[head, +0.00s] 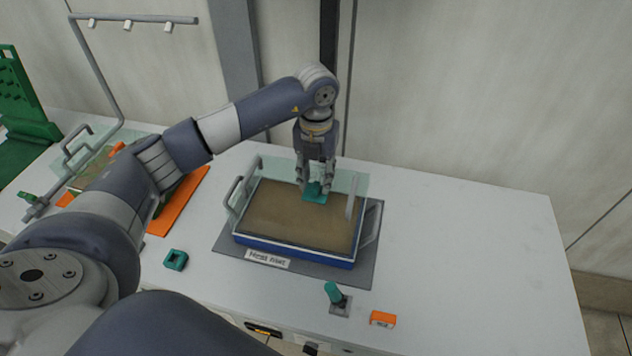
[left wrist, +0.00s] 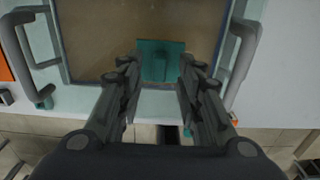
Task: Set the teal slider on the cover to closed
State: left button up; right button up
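The teal slider (head: 315,193) sits at the far edge of the cover (head: 300,215), a panel with a brown middle, clear edges and grey handles on a blue tray. My left gripper (head: 315,184) points down at the slider. In the left wrist view, my left gripper (left wrist: 158,85) is open, with one finger on each side of the teal slider (left wrist: 161,60). Whether the fingers touch it I cannot tell. The fingers partly hide the slider in the head view. My right gripper is not in view.
A teal-handled lever (head: 333,292) and an orange block (head: 382,319) are near the table's front edge. A small teal square piece (head: 175,260) lies left of the tray. An orange-edged panel (head: 180,205) is further left. The table (head: 460,235) is clear at right.

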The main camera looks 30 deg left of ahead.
aim_at(317, 185)
pick_arm(q)
notch_tip(317, 185, up, 10)
jog(key=shift+f, duration=0.2)
